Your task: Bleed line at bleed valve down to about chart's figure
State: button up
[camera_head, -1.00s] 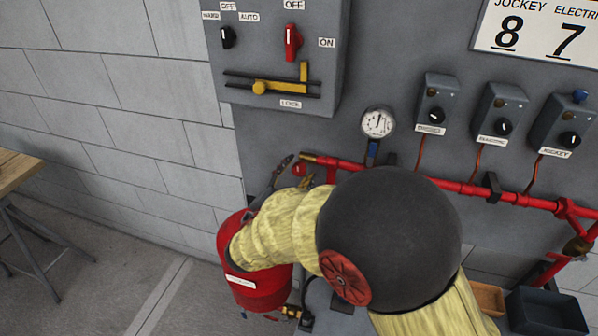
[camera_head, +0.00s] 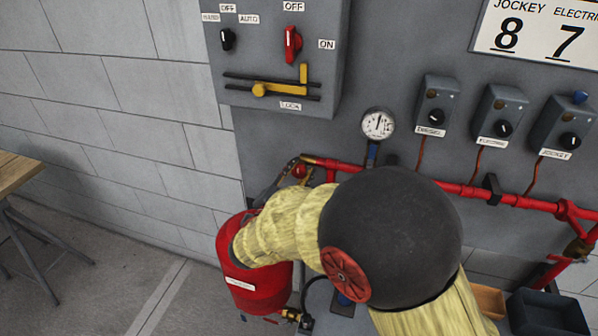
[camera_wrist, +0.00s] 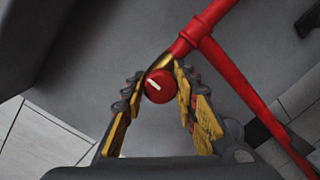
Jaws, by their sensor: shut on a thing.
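The bleed valve's red round knob (camera_wrist: 161,86) with a white mark sits at the left end of the red pipe. In the head view the knob (camera_head: 299,171) shows small beside the brass pipe end. My gripper (camera_wrist: 160,80) has its yellow-padded fingers shut on the knob, one on each side; it also shows in the head view (camera_head: 296,168). The round pressure gauge (camera_head: 377,123) stands on the pipe, its needle pointing roughly up; its figures are too small to read. The chart (camera_head: 540,32) shows JOCKEY 8 and ELECTRIC 7; the rest is cut off.
Three grey switch boxes (camera_head: 498,116) hang above the red pipe (camera_head: 460,188). A grey panel (camera_head: 275,55) with switches and a yellow lock bar is upper left. A red tank (camera_head: 262,285) stands below my arm. A wooden table (camera_head: 14,174) is at far left.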

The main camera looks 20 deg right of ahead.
jog(key=c, duration=0.4)
jog(key=shift+o, duration=0.2)
jog(key=n+p, duration=0.2)
jog(key=shift+r+n, duration=0.15)
jog(key=shift+n, duration=0.15)
jog(key=shift+n+p, duration=0.4)
jog(key=o, duration=1.2)
jog(key=v, duration=1.2)
jog(key=shift+f, duration=0.35)
